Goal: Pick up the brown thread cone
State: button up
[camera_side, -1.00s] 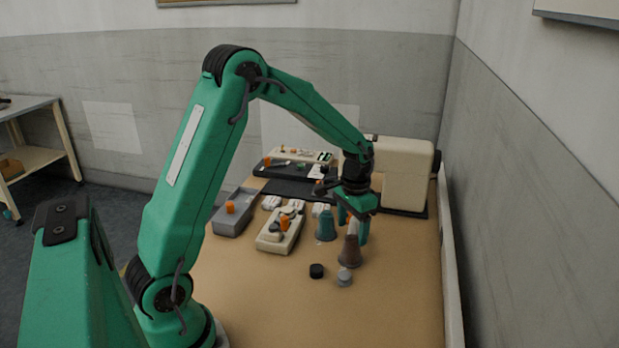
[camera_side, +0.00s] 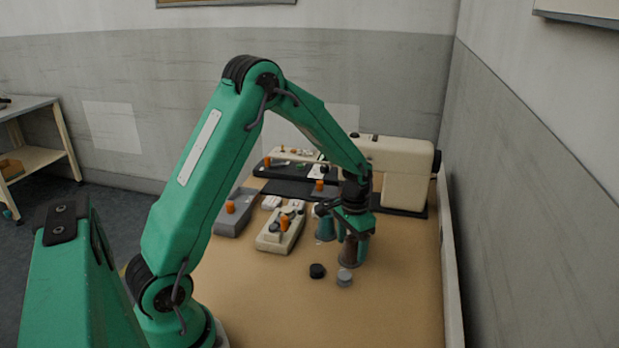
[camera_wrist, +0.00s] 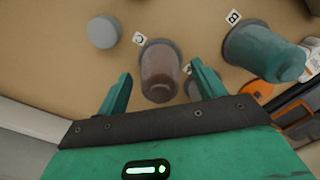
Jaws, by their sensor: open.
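The brown thread cone (camera_side: 349,252) stands upright on the tan table, and it also shows in the wrist view (camera_wrist: 160,72) beside a tag marked C. My gripper (camera_side: 353,245) is open and low over the cone. In the wrist view its two fingers (camera_wrist: 160,88) lie to the left and right of the cone's narrow top, with gaps on both sides. In the side view the gripper hides the top of the cone. A teal cone (camera_side: 325,226) stands just behind and left of it, and it shows at the upper right in the wrist view (camera_wrist: 265,52) near a tag marked B.
A cream tray (camera_side: 268,243) and a grey tray (camera_side: 226,224) stand to the left. A cream sewing machine (camera_side: 398,172) stands behind. The table front is clear.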

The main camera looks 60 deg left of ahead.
jog(key=shift+c, duration=0.4)
jog(key=c, duration=1)
jog(key=shift+c, duration=0.2)
jog(key=shift+r, duration=0.1)
jog(key=shift+r, duration=0.5)
notch_tip(320, 180, up, 3)
jog(key=shift+r, duration=0.15)
jog(key=s+d+r, duration=0.4)
jog(key=d+r, duration=0.2)
jog(key=d, duration=0.5)
jog(key=shift+r, duration=0.3)
